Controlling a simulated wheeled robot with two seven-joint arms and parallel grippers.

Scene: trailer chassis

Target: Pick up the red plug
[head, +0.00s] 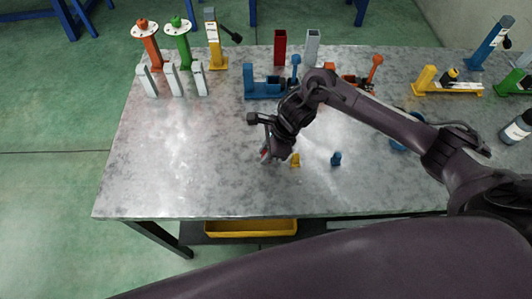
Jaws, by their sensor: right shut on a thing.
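A small patch of red, the red plug (264,152), shows at the fingertips of my right gripper (267,156). My right gripper is shut on it, low over the near middle of the grey metal table (180,185). The gripper and its shadowed fingers hide most of the plug. I cannot tell whether the plug touches the table top. My left gripper is not in view.
A yellow plug (295,160) stands just right of the gripper, and a blue plug (336,158) farther right. Coloured fixtures, such as a blue one (262,88), line the back. A yellow bin (250,228) sits below the table. The table's left front is clear.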

